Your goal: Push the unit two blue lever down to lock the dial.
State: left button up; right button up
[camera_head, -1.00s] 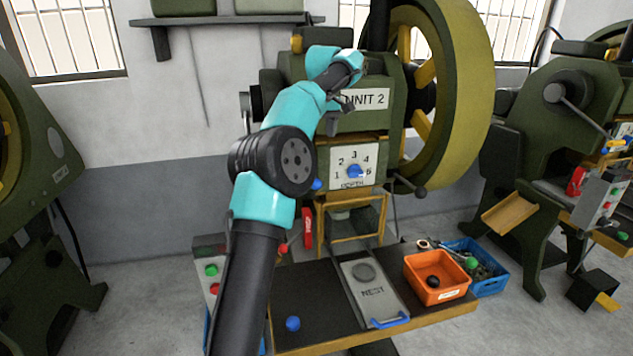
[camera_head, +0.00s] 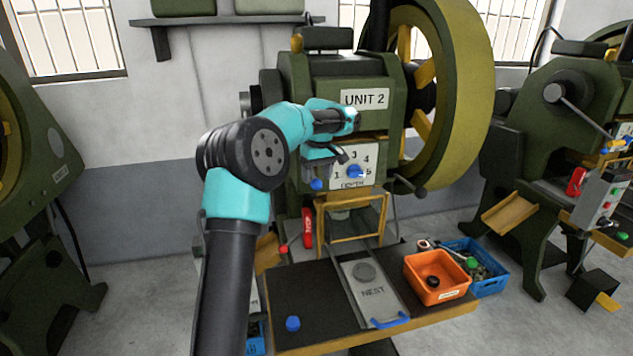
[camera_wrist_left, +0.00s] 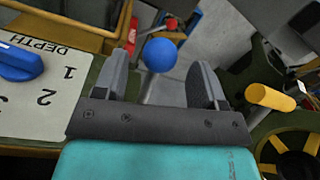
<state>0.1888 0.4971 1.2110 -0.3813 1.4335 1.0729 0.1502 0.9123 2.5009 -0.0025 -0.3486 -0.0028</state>
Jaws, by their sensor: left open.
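The unit two press (camera_head: 328,72) carries a white depth plate with a blue dial (camera_head: 354,171), whose pointer is turned toward the right. The blue lever knob (camera_head: 316,184) is a small ball just left of this plate. My left gripper (camera_head: 322,168) points down just above the knob and partly hides the plate's left side. The dial (camera_wrist_left: 20,64) shows at the left edge there.
A yellow guard frame (camera_head: 352,218) and a red-handled part (camera_head: 307,228) are below the knob. The bench holds a nest plate (camera_head: 372,292), an orange bin (camera_head: 436,292) and a blue button (camera_head: 292,323). A large flywheel (camera_head: 465,90) stands at the right.

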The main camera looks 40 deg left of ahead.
pick_arm(q)
jog(key=shift+f, duration=1.15)
jog(key=shift+c, duration=0.4)
grip_shut()
jog(key=shift+f, duration=0.1)
